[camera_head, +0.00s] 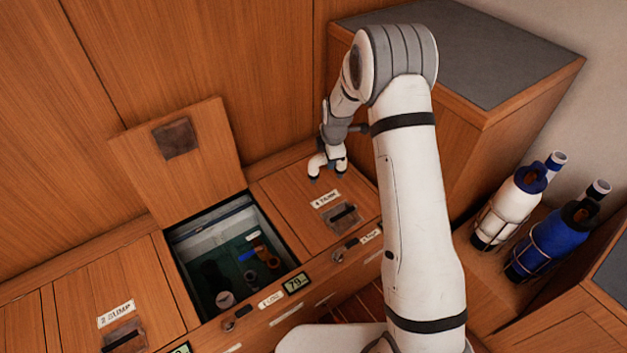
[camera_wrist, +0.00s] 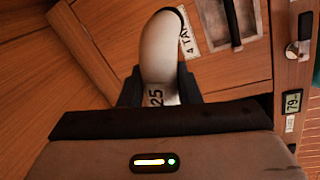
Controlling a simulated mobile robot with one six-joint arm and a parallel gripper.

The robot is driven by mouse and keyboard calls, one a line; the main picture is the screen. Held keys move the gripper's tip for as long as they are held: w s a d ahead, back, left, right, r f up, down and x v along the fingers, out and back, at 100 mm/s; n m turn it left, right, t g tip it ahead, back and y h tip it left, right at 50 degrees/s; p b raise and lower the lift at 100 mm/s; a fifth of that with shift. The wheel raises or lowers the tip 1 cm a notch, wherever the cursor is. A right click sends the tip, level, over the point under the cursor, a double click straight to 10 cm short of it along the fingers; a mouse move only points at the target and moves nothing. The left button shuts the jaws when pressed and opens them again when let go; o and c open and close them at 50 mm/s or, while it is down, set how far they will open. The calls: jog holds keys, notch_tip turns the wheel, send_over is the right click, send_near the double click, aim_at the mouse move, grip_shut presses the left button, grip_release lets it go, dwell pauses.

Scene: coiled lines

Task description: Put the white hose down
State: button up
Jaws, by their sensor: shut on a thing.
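The white hose (camera_wrist: 160,50) shows in the wrist view as a thick curved white piece with "25" printed on its lower part. My gripper (camera_wrist: 158,95) is shut on it, with a dark finger on either side. In the head view my gripper (camera_head: 328,158) is over the closed "4 TANK" hatch (camera_head: 290,205), and a curved white end of the hose (camera_head: 317,164) shows beside it. Whether the hose touches the hatch, I cannot tell. The rest of the hose is hidden by my gripper.
Left of that hatch, an open compartment (camera_head: 178,247) with a raised lid (camera_head: 195,175) holds several small items. A "2 SUMP" hatch (camera_head: 85,305) is closed at lower left. A grey-topped cabinet (camera_head: 500,50) stands behind my arm. White (camera_head: 512,210) and blue (camera_head: 550,245) strapped bottle-like objects stand right.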

jog(key=n, duration=0.1)
jog(key=a+r+n+p, duration=0.1)
jog(key=n, duration=0.1)
jog(key=shift+w+a+y, duration=0.1)
jog(key=shift+w+y, duration=0.2)
jog(key=shift+w, duration=0.1)
jog(key=shift+a+n+g, duration=0.15)
jog(key=shift+n+g, duration=0.15)
jog(key=shift+n, duration=0.1)
notch_tip(320, 180, down, 10)
jog(key=b, duration=0.1)
jog(key=shift+f+b, duration=0.15)
jog(key=shift+b, duration=0.2)
jog(key=o, duration=1.1)
